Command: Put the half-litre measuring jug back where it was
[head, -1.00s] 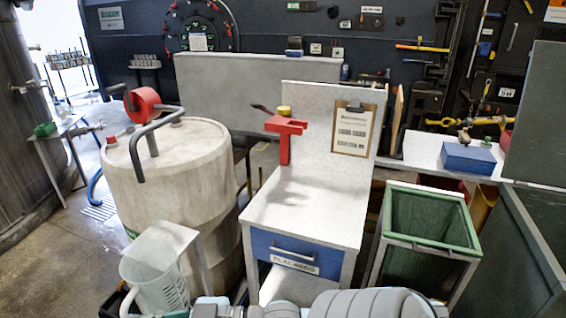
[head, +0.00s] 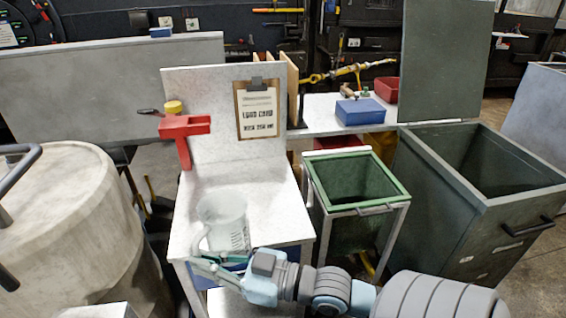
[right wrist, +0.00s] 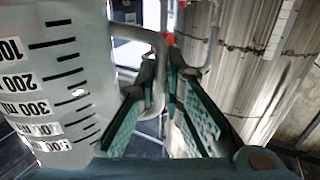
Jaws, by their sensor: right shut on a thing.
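The measuring jug (head: 224,222) is translucent with dark graduation marks. In the head view it is upright over the front part of the pale-topped desk (head: 262,208); I cannot tell whether it touches the top. My right gripper (head: 212,266) reaches in from the right, low at the jug's left side. In the right wrist view the jug (right wrist: 55,85) fills the left, with its scale upside down. There the right gripper (right wrist: 158,105) is shut on the jug's handle (right wrist: 158,62). My left gripper is not in view.
A red bracket (head: 184,138) and a clipboard (head: 257,108) are at the desk's back. A green-rimmed bin (head: 310,190) stands right of the desk, with a larger dark green bin (head: 480,200) beyond. A pale drum (head: 65,225) stands left.

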